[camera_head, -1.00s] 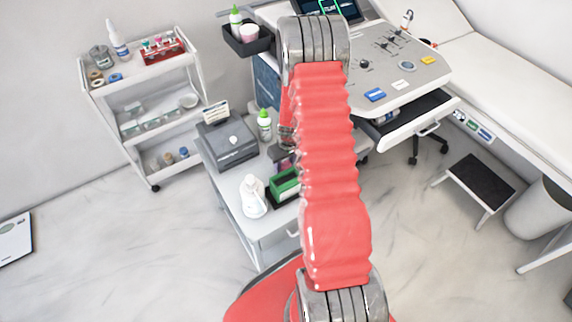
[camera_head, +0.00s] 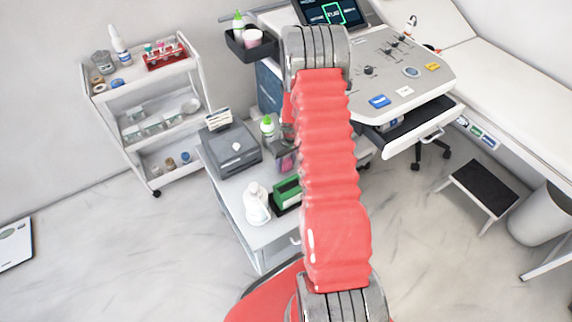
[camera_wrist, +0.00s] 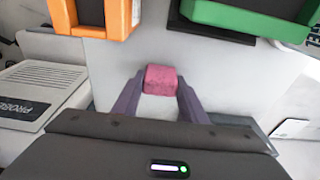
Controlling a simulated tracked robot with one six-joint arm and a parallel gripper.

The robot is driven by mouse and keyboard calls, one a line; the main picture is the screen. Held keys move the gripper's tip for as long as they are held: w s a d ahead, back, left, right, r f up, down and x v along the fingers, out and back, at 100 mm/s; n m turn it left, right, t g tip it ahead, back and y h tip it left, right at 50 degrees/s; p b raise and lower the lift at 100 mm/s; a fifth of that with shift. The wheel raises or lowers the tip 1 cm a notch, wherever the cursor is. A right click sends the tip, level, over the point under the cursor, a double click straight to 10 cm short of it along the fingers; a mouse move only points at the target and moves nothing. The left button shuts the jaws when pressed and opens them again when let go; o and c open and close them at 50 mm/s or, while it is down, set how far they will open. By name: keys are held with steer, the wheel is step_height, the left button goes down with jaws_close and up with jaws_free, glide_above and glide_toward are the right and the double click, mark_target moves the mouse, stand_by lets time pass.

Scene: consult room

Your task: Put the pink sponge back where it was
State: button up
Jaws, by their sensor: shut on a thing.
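In the wrist view the pink sponge (camera_wrist: 160,79) is a small block between the tips of my gripper (camera_wrist: 158,90). Its two grey-purple fingers are shut on its sides. A pale trolley top (camera_wrist: 115,60) shows behind the sponge; whether the sponge touches it I cannot tell. In the head view my red-sleeved arm covers the middle. A small pinkish patch (camera_head: 287,161) shows beside the arm, above the trolley; I cannot tell if it is the sponge. The place where the sponge was cannot be told from these frames.
Near the gripper are an orange-edged holder (camera_wrist: 118,20), a green-edged holder (camera_wrist: 240,22) and a grey box (camera_wrist: 40,88) marked "PROBE". A shelf cart (camera_head: 150,92) stands left.

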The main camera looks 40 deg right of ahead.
mark_target(288, 160)
steer(key=shift+w+d, duration=0.6)
steer(key=shift+w, duration=0.3)
steer(key=o, duration=1.1)
steer(key=shift+a, duration=0.1)
step_height(288, 160, up, 14)
steer(key=s, duration=0.2)
steer(key=shift+f, duration=0.25)
